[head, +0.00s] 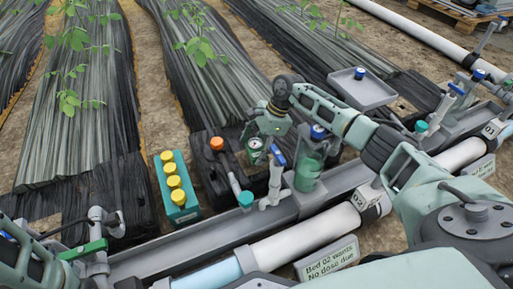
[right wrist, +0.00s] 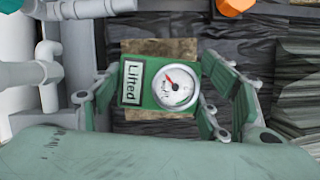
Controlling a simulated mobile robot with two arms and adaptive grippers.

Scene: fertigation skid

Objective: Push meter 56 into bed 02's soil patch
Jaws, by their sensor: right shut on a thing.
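My right gripper (head: 262,150) is shut on a green meter with a round white dial (head: 255,143). In the right wrist view the meter (right wrist: 132,101) sits between the finger pads, with its dial facing the camera and a label reading "Lifted". No number 56 is legible. A brown soil patch (right wrist: 160,47) in the black bed cover shows behind the meter, above and below it. The meter's lower end is hidden, so I cannot tell whether it touches soil. In the head view the arm and gripper hide the patch.
A sign (head: 327,259) reads "Bed 02 wants No dose due". Grey and white pipes run in front.

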